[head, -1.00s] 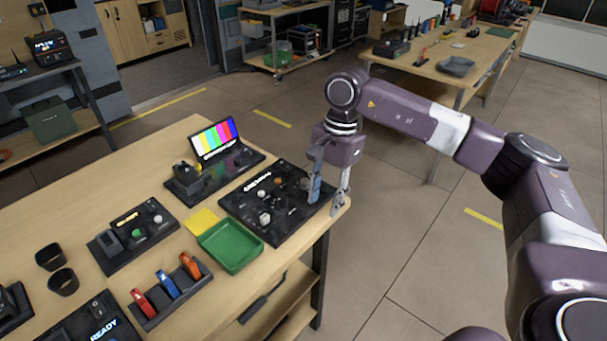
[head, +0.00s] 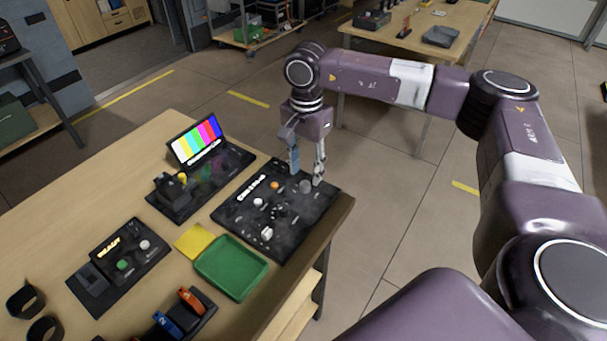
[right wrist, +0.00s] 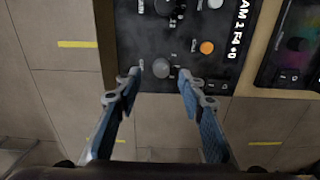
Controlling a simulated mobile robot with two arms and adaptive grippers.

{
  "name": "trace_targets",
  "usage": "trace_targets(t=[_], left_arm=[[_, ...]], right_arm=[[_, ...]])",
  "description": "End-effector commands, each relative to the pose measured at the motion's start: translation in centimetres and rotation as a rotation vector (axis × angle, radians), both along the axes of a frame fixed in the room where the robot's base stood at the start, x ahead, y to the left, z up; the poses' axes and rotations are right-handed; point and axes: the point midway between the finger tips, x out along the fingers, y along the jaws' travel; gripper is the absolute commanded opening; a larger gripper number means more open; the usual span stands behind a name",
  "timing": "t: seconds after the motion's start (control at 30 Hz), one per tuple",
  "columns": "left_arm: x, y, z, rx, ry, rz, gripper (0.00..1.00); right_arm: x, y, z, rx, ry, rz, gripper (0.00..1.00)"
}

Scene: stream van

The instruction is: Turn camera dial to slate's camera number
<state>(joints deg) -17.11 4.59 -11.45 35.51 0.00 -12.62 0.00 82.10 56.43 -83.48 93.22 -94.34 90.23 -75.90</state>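The black control panel (head: 300,222) lies flat at the right end of the wooden table. It carries a dark dial (head: 280,211) with small marks around it, a grey round knob (head: 306,186), white knobs and an orange button (head: 274,185). I cannot tell which is the camera dial. My right gripper (head: 307,178) points down at the panel's far right part, open. In the right wrist view the grey knob (right wrist: 161,68) shows between its fingertips (right wrist: 160,75), with gaps on both sides. A screen with colour bars (head: 196,140) stands behind; its caption is unreadable. My left gripper is out of view.
A green tray (head: 232,267) and a yellow pad (head: 194,241) lie beside the panel. A smaller black device (head: 120,265) and a holder with red and blue items (head: 188,322) stand further left. The table edge is close on the panel's right.

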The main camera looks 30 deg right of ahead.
Motion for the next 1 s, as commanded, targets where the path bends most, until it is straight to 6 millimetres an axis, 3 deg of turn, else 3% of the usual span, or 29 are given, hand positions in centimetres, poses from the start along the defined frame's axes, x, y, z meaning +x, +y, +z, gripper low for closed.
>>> trace_targets(t=[0.1, 0.23, 0.6, 0.9, 1.0], left_arm=[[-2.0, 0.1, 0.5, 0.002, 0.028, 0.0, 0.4], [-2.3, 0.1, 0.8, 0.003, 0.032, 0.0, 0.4], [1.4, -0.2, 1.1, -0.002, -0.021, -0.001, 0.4], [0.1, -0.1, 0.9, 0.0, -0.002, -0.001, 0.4], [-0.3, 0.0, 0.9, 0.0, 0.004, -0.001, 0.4]], right_arm=[[-0.1, 0.0, -1.8, -0.001, 0.002, 0.0, 0.37], [0.0, 0.0, -3.2, 0.0, 0.001, -0.001, 0.37], [0.0, 0.0, -3.9, 0.0, -0.001, 0.0, 0.35], [0.0, 0.0, -3.9, 0.0, -0.001, 0.0, 0.02], [0.0, 0.0, -3.8, 0.0, -0.001, 0.0, 0.0]])
